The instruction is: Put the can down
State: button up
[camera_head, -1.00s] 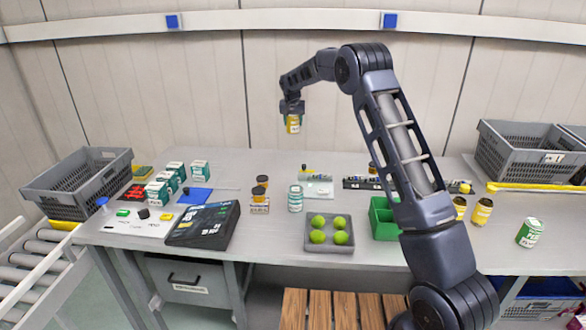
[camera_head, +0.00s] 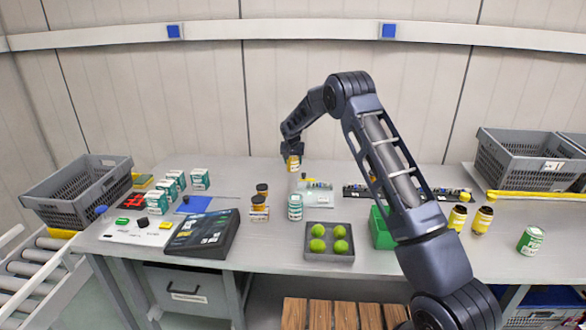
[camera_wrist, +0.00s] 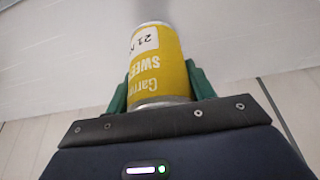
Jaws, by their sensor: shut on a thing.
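A yellow can (camera_head: 294,163) with a white label is held in my gripper (camera_head: 293,154), above the back middle of the grey table (camera_head: 230,172). In the wrist view the can (camera_wrist: 160,70) sits between the two green fingers of my gripper (camera_wrist: 160,88), which are shut on its sides. Its label reads "Sweet" in part. The can is upright in the head view and appears clear of the table. The can's far end is close to a grey surface in the wrist view; I cannot tell the gap.
Below the can stand a white-green can (camera_head: 295,207) and a clear tray (camera_head: 316,193). A grey tray of green balls (camera_head: 329,257) is in front. Jars (camera_head: 260,208) stand to the left, a green bin (camera_head: 381,230) to the right. Some table behind the jars is bare.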

aim_at(293, 166)
jog(key=shift+f, duration=1.9)
jog(key=shift+f, duration=0.1)
jog(key=o, duration=1.2)
